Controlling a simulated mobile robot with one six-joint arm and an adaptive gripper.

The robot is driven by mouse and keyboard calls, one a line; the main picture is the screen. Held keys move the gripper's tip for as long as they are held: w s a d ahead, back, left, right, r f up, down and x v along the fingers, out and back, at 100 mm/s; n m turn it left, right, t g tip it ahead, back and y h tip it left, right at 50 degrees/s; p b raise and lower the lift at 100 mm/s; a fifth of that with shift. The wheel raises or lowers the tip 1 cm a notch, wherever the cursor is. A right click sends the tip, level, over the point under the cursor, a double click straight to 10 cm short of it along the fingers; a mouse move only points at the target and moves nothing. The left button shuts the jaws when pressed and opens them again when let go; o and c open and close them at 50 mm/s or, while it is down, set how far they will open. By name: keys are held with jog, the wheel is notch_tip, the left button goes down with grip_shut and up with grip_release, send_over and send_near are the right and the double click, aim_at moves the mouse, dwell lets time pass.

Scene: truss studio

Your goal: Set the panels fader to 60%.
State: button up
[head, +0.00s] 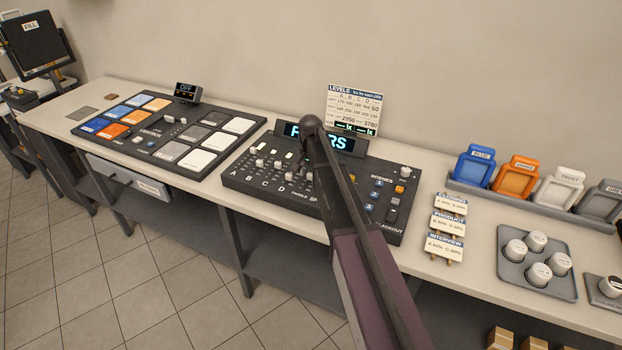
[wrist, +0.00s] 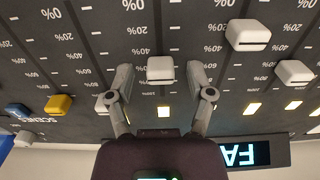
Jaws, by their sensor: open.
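The fader console (head: 235,178) stands on the counter in the middle of the head view, with lettering A to D and PANELS along its front. My gripper reaches down over the fader area near the PANELS lettering; my arm hides part of it. In the wrist view, which is upside down, my gripper (wrist: 160,82) is open, with one finger on each side of a white fader cap (wrist: 160,68). The cap lies near the 60% mark, but its exact reading is unclear. Contact and this fader's own name cannot be told.
Neighbouring white caps (wrist: 248,35) and (wrist: 295,72) stand close by, with a yellow cap (wrist: 59,105) further left. The FADERS display (head: 290,130) and a levels card (head: 354,108) stand behind the console. A lighting pad board (head: 170,130) lies left; a cup tray (head: 510,232) lies right.

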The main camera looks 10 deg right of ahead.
jog(key=shift+f, duration=0.2)
grip_shut()
jog(key=shift+w+d, duration=0.3)
jog(key=shift+w, duration=0.05)
grip_release()
jog(key=shift+s+a, duration=0.1)
dwell(0.5)
